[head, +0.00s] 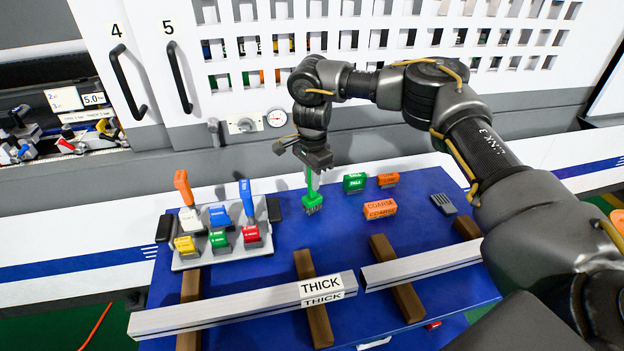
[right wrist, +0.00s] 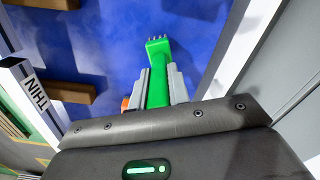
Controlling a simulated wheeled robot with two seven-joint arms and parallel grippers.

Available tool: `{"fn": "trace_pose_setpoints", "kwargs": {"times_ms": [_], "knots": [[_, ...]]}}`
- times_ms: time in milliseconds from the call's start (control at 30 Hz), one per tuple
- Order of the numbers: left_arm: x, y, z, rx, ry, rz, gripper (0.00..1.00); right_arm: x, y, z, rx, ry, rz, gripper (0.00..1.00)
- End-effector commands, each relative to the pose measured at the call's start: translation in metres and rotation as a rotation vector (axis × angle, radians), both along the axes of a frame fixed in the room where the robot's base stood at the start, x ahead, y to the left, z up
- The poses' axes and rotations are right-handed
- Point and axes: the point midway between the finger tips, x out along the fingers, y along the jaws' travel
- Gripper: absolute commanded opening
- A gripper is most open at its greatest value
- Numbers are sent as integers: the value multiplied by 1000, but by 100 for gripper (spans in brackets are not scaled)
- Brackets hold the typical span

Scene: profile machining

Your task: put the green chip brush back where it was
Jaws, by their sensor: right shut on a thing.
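The green chip brush (head: 312,201) hangs bristles down over the blue mat, right of the grey rack (head: 205,262). I cannot tell whether its bristles touch the mat. My right gripper (head: 314,166) is shut on the brush's green handle and hides its upper end. In the right wrist view the green brush (right wrist: 157,85) sits between the two fingers (right wrist: 157,88), its bristles pointing away. The rack holds an orange-handled brush (head: 183,190) and a blue-handled brush (head: 247,198), both upright. My left gripper is not in view.
The rack also bears yellow (head: 185,245), green (head: 218,239) and red (head: 250,235) blocks. Right of the brush lie a green block (head: 355,182) and an orange COARSE block (head: 380,208). Metal profiles (head: 230,306) lie across brown bars in front.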

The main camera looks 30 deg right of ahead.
Motion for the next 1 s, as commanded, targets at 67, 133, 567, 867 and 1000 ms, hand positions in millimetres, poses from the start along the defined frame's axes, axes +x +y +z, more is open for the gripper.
{"fn": "trace_pose_setpoints", "kwargs": {"times_ms": [67, 133, 567, 867, 1000], "knots": [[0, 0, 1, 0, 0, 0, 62, 0, 0, -6, 1, 0, -1, 0], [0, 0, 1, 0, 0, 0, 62, 0, 0, -7, 1, -1, -1, 0], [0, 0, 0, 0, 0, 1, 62, 0, 0, -12, -1, -1, 0, 24], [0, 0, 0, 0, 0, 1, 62, 0, 0, -11, 0, -1, 0, 40], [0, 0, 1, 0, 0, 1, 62, 0, 0, -8, 0, -2, 0, 40]]}}
